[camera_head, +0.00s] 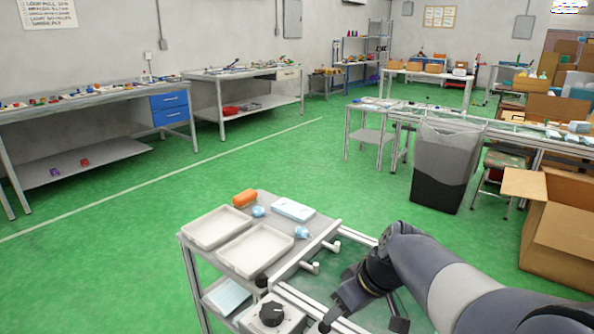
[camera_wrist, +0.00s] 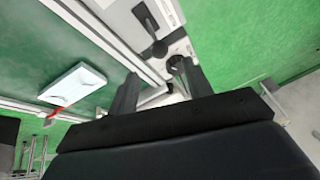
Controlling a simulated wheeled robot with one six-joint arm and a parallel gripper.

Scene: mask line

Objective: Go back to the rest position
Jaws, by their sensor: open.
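My gripper (camera_wrist: 160,84) is open in the wrist view. Its two dark fingers stand apart, with nothing held between them. In the head view, my grey arm reaches in from the lower right and bends down toward the front of the cart. My gripper's tips are hard to make out there, at the bottom edge. A pale machine with a black knob (camera_head: 272,315) stands just left of my gripper. In the wrist view, a pale machine part with dark levers (camera_wrist: 155,30) lies beyond the fingers.
A cart holds two white trays (camera_head: 217,227) (camera_head: 255,250), an orange item (camera_head: 245,198), a pale blue box (camera_head: 293,209) and small blue items (camera_head: 258,212). A grey bin (camera_head: 445,165) and cardboard box (camera_head: 560,230) stand right. Green floor (camera_head: 130,270) is clear left.

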